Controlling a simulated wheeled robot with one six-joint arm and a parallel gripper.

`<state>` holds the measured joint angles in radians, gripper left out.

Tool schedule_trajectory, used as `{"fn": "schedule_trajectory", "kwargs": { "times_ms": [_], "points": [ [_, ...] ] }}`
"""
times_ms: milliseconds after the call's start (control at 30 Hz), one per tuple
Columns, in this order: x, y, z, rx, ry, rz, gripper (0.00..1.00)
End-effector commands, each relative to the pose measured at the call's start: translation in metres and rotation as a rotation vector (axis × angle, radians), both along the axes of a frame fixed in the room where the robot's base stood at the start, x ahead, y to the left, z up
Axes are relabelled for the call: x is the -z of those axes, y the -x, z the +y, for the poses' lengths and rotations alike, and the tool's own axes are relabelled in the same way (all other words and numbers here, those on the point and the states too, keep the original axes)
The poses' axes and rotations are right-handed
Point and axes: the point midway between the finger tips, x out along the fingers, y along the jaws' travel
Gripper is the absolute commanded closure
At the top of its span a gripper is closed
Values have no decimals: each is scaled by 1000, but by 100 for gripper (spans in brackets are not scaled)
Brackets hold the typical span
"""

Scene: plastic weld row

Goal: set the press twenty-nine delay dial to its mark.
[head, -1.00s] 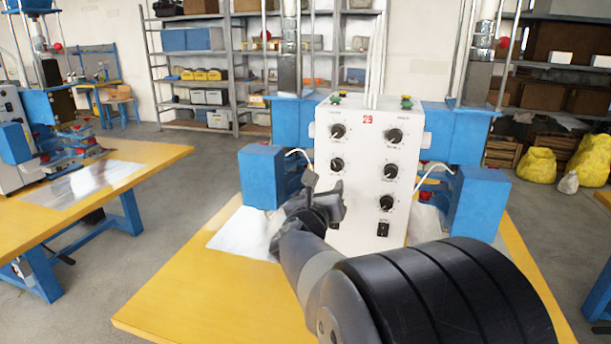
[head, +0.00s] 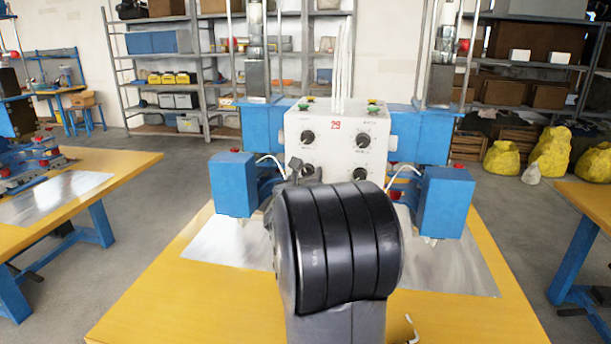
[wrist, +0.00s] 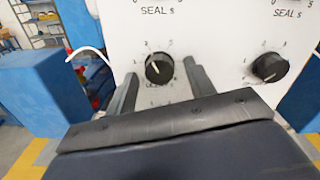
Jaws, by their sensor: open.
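The press with the red 29 has a white control box (head: 335,122) with black dials. In the wrist view, one dial (wrist: 159,68) with a number scale sits between the fingertips of my gripper (wrist: 161,70). I cannot tell which is the delay dial. My gripper is open around the first dial; contact cannot be told. In the head view my arm hides most of the gripper and the box's lower part.
Blue press housings (head: 234,184) and (head: 446,202) flank the box, with a white cable (head: 272,160) at its left. Metal sheets (head: 460,265) lie on the yellow table (head: 140,310). Another table (head: 100,180) stands left, and yellow sacks (head: 500,160) lie at right.

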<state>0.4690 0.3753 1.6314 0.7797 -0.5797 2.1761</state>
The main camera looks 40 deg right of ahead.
Motion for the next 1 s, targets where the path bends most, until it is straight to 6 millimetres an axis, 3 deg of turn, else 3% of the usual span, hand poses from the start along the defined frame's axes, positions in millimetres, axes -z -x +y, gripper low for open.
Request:
{"fn": "schedule_trajectory", "kwargs": {
  "times_ms": [233, 767, 1000],
  "points": [
    [0, 0, 0, 0, 0, 0, 50],
    [0, 0, 0, 0, 0, 0, 93],
    [0, 0, 0, 0, 16, 18, 93]
  ]
}}
